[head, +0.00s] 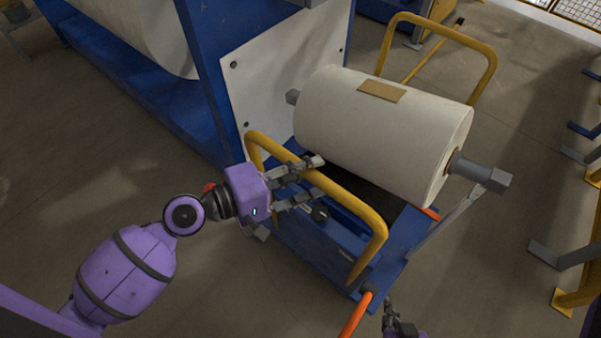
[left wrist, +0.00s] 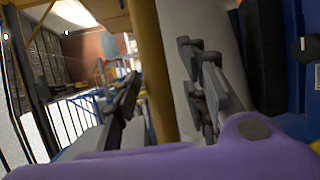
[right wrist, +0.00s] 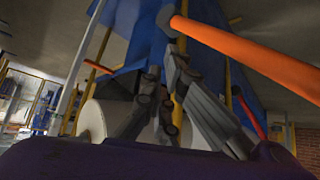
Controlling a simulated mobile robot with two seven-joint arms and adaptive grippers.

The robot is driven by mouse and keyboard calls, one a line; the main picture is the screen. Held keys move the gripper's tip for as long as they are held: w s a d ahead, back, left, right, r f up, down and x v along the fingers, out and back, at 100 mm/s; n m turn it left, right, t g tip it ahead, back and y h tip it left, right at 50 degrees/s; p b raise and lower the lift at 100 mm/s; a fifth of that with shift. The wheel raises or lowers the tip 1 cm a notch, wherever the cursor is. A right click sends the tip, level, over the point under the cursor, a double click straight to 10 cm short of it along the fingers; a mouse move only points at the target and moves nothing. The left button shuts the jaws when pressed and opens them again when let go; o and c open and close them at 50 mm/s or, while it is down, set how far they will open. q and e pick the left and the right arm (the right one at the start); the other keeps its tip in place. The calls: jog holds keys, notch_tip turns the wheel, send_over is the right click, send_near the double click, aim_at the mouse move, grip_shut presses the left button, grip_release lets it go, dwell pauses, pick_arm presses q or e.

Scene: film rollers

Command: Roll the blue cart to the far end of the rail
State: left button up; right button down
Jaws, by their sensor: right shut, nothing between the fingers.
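The blue cart (head: 325,250) stands on the floor with a yellow handle (head: 369,214) at its near end and a large white roll (head: 350,120) on top. My left gripper (head: 318,182) is open at the near handle. In the left wrist view the yellow bar (left wrist: 153,70) shows between its spread fingers, with gaps beside it. My right gripper (head: 391,312) is low at the bottom of the head view, near the cart's near corner. It is shut and empty, close to an orange bar (right wrist: 250,55). The rail cannot be clearly made out.
A blue machine frame (head: 215,80) with a white plate (head: 285,70) stands directly left of the cart. A second yellow handle (head: 440,25) rises behind the roll. Blue and yellow stands (head: 575,300) line the right edge.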

pick_arm(q)
jog(key=v, duration=1.2)
jog(key=shift+s+r, duration=0.1)
dwell(0.4)
